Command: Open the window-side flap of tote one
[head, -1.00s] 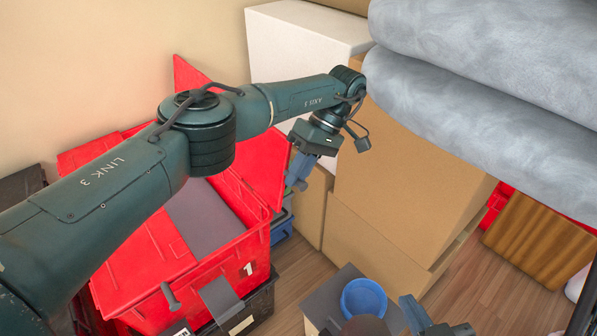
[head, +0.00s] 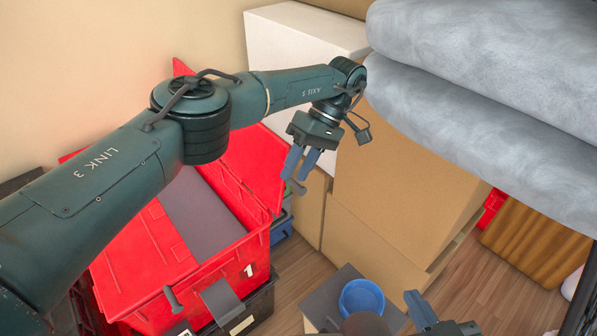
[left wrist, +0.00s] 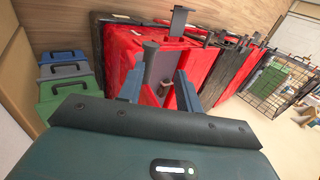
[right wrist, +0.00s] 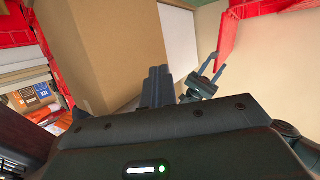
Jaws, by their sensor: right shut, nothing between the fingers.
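Tote one is a red tote (head: 215,265) with a "1" on its front wall, low at the left in the head view. A grey surface (head: 197,213) shows inside its opening. A red flap (head: 257,170) stands raised at its right side, and a grey peg (head: 295,187) sticks out beside it. Another red flap (head: 140,262) with a grey peg (head: 172,298) lies at the left front. My left gripper (head: 301,165) is open at the raised flap's outer side; its fingers also show apart in the left wrist view (left wrist: 160,90). My right gripper (right wrist: 156,88) is shut and empty, away from the tote.
Cardboard boxes (head: 395,190) and a white box (head: 300,45) stand right of the tote. Grey rolled bedding (head: 490,80) hangs over the upper right. A blue cup (head: 362,298) stands on a small dark-topped box at the front. My left arm hides the tote's back left.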

